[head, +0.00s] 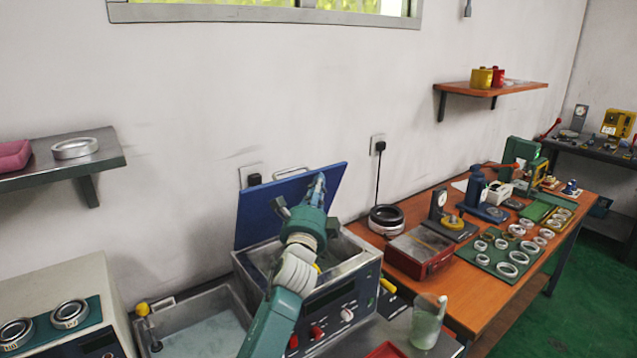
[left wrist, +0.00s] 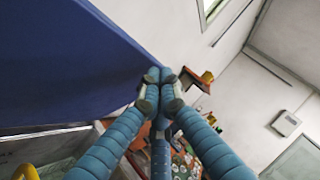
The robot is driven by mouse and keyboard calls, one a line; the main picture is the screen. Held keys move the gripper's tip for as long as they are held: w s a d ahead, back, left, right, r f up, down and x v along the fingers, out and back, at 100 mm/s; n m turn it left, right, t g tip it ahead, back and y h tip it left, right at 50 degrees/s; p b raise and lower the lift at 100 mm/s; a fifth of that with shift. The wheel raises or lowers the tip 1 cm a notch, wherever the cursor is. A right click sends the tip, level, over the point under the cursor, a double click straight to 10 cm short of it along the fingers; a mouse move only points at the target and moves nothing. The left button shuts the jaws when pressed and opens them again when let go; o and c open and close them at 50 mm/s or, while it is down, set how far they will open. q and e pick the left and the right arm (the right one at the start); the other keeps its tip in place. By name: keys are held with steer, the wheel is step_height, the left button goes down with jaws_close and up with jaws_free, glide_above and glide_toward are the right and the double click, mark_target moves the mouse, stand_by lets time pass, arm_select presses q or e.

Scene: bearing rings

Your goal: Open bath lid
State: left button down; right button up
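The blue bath lid (head: 262,215) stands raised and tilted at the back of the metal bath (head: 358,262), whose inside shows below it. A pale handle (head: 291,170) shows at the lid's upper edge. My left gripper (head: 319,182) is in front of the lid, near its right part. In the left wrist view the lid (left wrist: 60,60) fills the upper left, and the fingertips (left wrist: 160,76) come together near its right edge with nothing visible between them. I cannot tell if they touch the lid. My right gripper is not in view.
A sink (head: 205,325) lies left of the bath. A glass beaker (head: 428,322) stands at its front right. The orange bench (head: 490,315) holds a red box (head: 420,255) and a green mat with several rings (head: 507,269). A wall shelf (head: 100,160) is at left.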

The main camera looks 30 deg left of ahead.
mark_target(312, 171)
arm_select(q)
steer(key=a+r+p, duration=0.1)
steer(key=p, duration=0.1)
steer(key=w+a+r+n+g+p, duration=0.1)
steer(key=p, duration=0.2)
steer(key=shift+a+r, duration=0.15)
steer(key=shift+r, duration=0.15)
steer(key=a, duration=0.2)
steer(key=w+a, duration=0.1)
steer(key=a, duration=0.1)
steer(key=w+a, duration=0.1)
steer(key=a, duration=0.1)
steer(key=shift+w+r, duration=0.15)
steer(key=shift+r, duration=0.25)
steer(key=shift+d, duration=0.15)
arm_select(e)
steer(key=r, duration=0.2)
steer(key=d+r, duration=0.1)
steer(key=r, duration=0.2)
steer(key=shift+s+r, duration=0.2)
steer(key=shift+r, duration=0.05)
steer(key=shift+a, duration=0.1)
